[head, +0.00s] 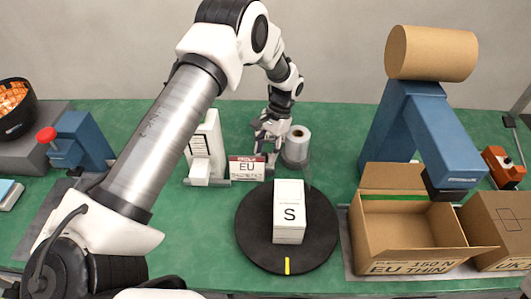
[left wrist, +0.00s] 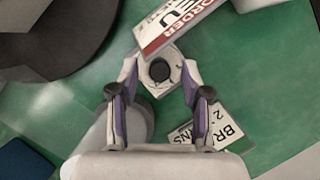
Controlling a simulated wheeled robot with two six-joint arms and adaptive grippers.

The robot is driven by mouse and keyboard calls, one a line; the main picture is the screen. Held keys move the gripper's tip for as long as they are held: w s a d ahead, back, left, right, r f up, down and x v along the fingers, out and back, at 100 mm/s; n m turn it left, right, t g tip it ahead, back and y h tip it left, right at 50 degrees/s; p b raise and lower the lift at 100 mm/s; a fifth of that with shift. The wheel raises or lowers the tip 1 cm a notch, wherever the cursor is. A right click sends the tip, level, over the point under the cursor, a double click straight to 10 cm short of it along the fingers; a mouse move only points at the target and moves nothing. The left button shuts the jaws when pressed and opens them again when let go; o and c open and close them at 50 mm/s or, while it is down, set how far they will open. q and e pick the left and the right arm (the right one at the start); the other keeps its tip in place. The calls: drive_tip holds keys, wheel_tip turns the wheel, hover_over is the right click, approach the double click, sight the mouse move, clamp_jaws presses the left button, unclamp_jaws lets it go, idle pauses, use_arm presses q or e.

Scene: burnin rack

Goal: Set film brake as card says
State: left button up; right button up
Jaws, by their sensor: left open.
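The order card (head: 247,168), with a red band and "EU", stands behind the turntable. It also shows upside down in the left wrist view (left wrist: 178,24). My left gripper (head: 269,139) is over the bench between this card and the film roll (head: 297,145). In the left wrist view my left gripper (left wrist: 160,78) is open, its fingers on either side of a white knob-like part (left wrist: 160,72) with a dark round centre, probably the film brake. Contact cannot be told. A second card (left wrist: 209,127), reading "BR…" and "2", is partly hidden by the right-hand finger.
A white box marked S (head: 290,213) stands on the black turntable (head: 252,247). An open carton (head: 410,237) marked "EU THIN" stands at right beside a closed carton (head: 499,230). A blue post (head: 425,125) bears a brown roll (head: 432,53). A white upright device (head: 205,148) stands left of the order card.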

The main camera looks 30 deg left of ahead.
use_arm(q)
drive_tip(key=v, duration=1.1)
drive_tip(key=shift+c, duration=1.4)
drive_tip(key=s+f+n+h+p, duration=0.1)
drive_tip(key=f+n, duration=0.2)
drive_tip(key=s+f+n+h+p, duration=0.1)
drive_tip(key=s+f+n, duration=0.1)
drive_tip(key=f+n, duration=0.1)
drive_tip(key=s+a+f+n+t+h+p, duration=0.1)
drive_tip(key=f+n, duration=0.3)
drive_tip(key=shift+s+f+n+h, duration=0.1)
drive_tip(key=shift+s+n+h, duration=0.1)
drive_tip(key=shift+n+h, duration=0.2)
drive_tip(key=shift+s+a+f, duration=0.1)
drive_tip(key=shift+f, duration=0.2)
clamp_jaws()
